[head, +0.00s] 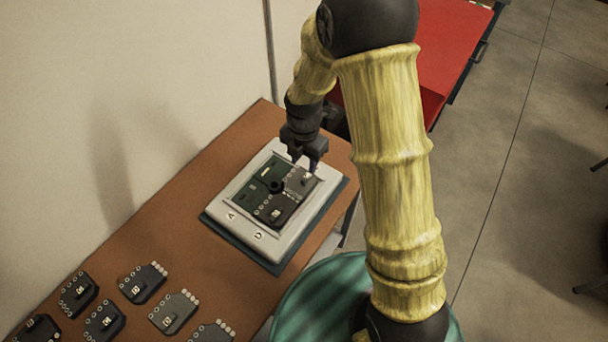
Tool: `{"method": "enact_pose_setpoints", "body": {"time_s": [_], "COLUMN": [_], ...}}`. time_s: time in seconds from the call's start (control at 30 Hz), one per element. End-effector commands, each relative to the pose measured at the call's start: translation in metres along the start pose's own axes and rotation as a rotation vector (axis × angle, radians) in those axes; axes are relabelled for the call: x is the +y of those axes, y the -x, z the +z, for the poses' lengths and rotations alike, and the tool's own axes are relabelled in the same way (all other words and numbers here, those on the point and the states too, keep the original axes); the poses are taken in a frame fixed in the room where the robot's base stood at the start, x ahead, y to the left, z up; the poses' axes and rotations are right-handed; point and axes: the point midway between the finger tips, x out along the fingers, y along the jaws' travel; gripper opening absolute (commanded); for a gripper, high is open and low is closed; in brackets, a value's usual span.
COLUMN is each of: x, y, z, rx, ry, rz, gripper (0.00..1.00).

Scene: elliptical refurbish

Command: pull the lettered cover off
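The lettered cover (243,229) looks like a pale grey frame with rounded corners, marked A and D along its near side. It lies flat on a dark base plate (262,263) on the brown bench. Inside it are dark green and black board sections with a round black knob (276,186) at the middle. My gripper (305,163) points down at the far right part of the cover. Its fingertips are close to the boards there. Whether they touch or hold anything is too small to tell. The far edge of the cover is partly hidden by my gripper.
Several loose dark boards (143,283) lie on the near left of the brown bench (222,273). A pale wall (90,130) stands along the bench's left side. A red-topped cabinet (450,45) is behind my arm. The bench between the cover and loose boards is clear.

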Motion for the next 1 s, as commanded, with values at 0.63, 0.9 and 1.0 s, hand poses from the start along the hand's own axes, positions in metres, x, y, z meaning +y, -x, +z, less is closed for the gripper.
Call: {"method": "enact_pose_setpoints", "body": {"time_s": [0.63, 0.9, 1.0], "x": [0.0, 0.0, 0.0], "y": [-0.082, -0.083, -0.083], "z": [0.0, 0.0, 0.0], "rx": [0.0, 0.0, 0.0], "ry": [0.0, 0.0, 0.0], "rz": [0.0, 0.0, 0.0], "gripper": [0.4, 0.4, 0.22]}}
